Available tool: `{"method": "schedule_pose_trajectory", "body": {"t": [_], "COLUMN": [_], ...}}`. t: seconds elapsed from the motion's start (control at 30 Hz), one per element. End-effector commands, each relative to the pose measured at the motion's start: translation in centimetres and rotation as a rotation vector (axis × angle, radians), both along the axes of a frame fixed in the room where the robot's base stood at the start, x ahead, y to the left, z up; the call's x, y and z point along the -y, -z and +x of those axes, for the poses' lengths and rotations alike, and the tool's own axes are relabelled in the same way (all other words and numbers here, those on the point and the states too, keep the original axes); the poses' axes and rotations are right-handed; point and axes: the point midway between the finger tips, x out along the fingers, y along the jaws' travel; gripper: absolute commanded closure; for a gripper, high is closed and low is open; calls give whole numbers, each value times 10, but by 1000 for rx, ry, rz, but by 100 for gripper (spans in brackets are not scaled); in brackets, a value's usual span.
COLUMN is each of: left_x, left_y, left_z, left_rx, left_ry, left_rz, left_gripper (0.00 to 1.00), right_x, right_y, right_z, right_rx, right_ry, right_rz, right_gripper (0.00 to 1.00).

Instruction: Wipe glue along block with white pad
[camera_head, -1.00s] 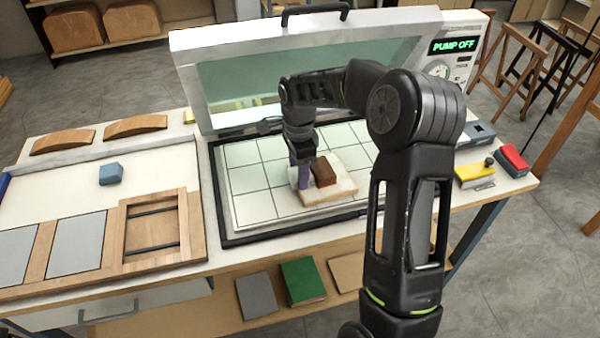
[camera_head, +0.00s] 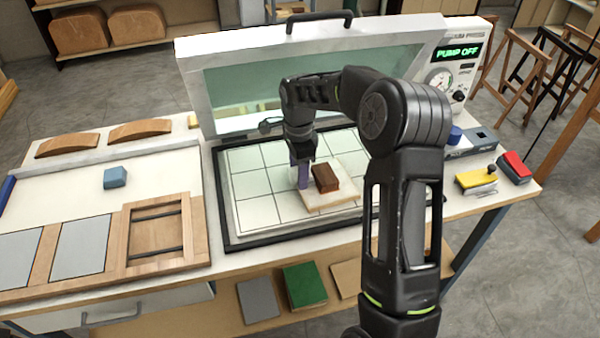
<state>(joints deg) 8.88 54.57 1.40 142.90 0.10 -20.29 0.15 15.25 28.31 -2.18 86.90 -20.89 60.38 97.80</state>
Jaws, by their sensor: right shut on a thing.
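A reddish-brown block (camera_head: 325,178) lies on a pale board (camera_head: 332,200) on the white gridded bed of the press. My right gripper (camera_head: 301,160) points down just left of the block. Glue is too small to make out. My left gripper is out of view.
The press lid (camera_head: 310,55) stands open behind the bed, with a "PUMP OFF" panel (camera_head: 459,52). A blue block (camera_head: 115,177) sits on the left tabletop. Yellow (camera_head: 476,180) and red (camera_head: 514,167) items lie at the right. My right arm hides the bed's right side.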

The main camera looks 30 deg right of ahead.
Motion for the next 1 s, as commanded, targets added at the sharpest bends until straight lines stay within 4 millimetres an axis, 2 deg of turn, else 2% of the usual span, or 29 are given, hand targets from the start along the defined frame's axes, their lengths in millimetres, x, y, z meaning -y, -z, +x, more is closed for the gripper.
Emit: {"method": "schedule_pose_trajectory", "body": {"t": [0.33, 0.7, 1.0], "left_x": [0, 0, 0], "left_y": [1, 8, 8], "left_z": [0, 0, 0], "left_rx": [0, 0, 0], "left_ry": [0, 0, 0], "left_rz": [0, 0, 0], "left_gripper": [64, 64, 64], "right_x": [0, -4, -5], "right_y": [1, 3, 3], "right_z": [-1, -15, -17], "right_rx": [-1, -2, -5], "right_ry": [0, -1, 0], "right_rz": [-1, 0, 1], "right_gripper": [82, 82, 82]}}
